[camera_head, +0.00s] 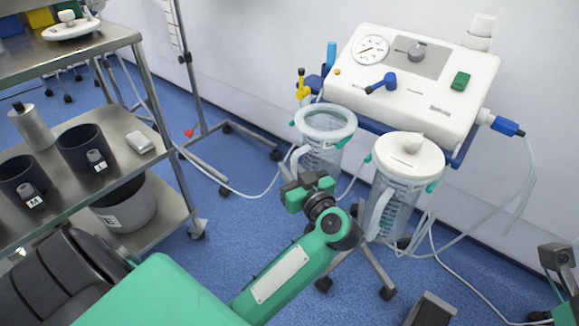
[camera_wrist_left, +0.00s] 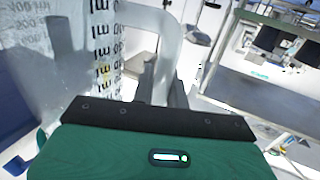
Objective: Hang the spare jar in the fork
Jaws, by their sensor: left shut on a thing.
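The open, clear spare jar (camera_head: 322,150), with a pale rim and printed scale, is upright at the left below the suction unit. My left gripper (camera_head: 308,183) is shut on its handle, at the near side of the jar. In the left wrist view the jar's scaled wall (camera_wrist_left: 62,60) fills the left, and its pale handle (camera_wrist_left: 178,50) runs down behind the gripper's dark edge (camera_wrist_left: 155,117). The fork is hidden or too small to make out, so I cannot tell whether the jar touches it. Dark grey parts at the head view's lower right may be my right arm.
A lidded jar (camera_head: 400,185) hangs close to the right. The white suction unit (camera_head: 415,75) with gauge and hoses is above and behind. A steel trolley (camera_head: 105,185) with dark pots stands left. A wheeled pole stand (camera_head: 190,75) is behind. Blue floor lies open between.

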